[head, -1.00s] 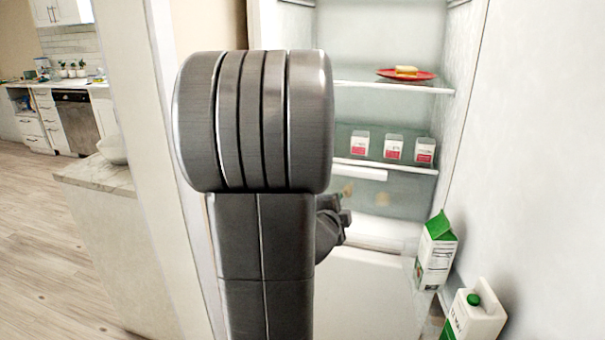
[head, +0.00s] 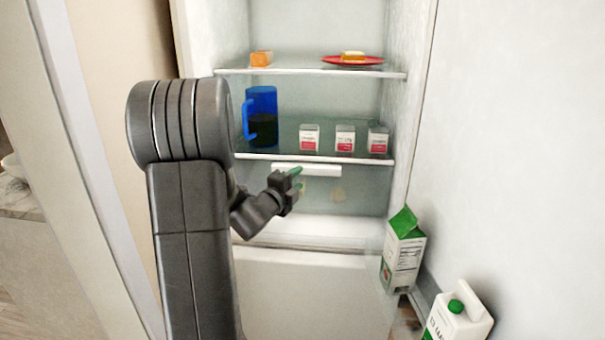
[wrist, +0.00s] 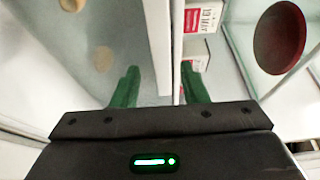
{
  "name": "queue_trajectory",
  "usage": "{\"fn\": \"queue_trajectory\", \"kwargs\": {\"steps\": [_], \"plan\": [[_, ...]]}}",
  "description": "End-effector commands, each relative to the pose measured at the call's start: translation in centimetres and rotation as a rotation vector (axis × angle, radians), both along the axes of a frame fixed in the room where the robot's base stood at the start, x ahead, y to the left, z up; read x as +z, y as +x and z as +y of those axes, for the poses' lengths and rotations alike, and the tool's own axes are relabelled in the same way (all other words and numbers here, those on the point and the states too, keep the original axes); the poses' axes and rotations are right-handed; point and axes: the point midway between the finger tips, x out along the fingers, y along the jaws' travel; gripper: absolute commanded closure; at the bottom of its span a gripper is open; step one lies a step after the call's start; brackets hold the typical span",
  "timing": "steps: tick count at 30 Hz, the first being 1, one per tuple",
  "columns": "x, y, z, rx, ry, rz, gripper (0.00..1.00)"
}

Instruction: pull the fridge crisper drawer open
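The crisper drawer (head: 345,200) is the clear-fronted bin under the lower fridge shelf and looks closed. Its white bar handle (head: 320,170) runs along its top edge; pale round items show dimly inside. My gripper (head: 297,178) is at the left part of the handle, with one green fingertip overlapping it in the head view. In the wrist view my gripper (wrist: 159,88) has its green fingers apart. The white handle (wrist: 157,40) lies in line with the gap between them. I cannot tell whether the fingers touch it.
Cartons (head: 345,138) and a blue pitcher (head: 262,118) stand on the shelf above. A red plate (head: 353,62) is on the upper shelf. A green-topped carton (head: 403,250) and a white jug (head: 459,315) are at the right, by the white door (head: 520,160).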

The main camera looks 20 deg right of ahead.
Motion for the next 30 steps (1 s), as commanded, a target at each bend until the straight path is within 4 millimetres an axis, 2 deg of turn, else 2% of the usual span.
{"fn": "queue_trajectory", "kwargs": {"steps": [3,9,19,20,24,26,30], "plan": [[0.0,1.2,-1.8,-0.001,-0.001,0.001,0.60],[0.0,2.4,-3.3,0.000,0.000,0.000,0.60],[0.0,2.6,-3.6,0.002,-0.001,0.001,0.60],[0.0,2.6,-3.6,0.002,-0.001,0.001,0.62],[0.0,2.6,-3.6,0.001,0.000,0.001,0.89],[0.0,2.6,-3.6,0.002,0.000,0.001,1.00],[-0.1,2.6,-3.5,0.002,0.002,0.003,1.00]]}}
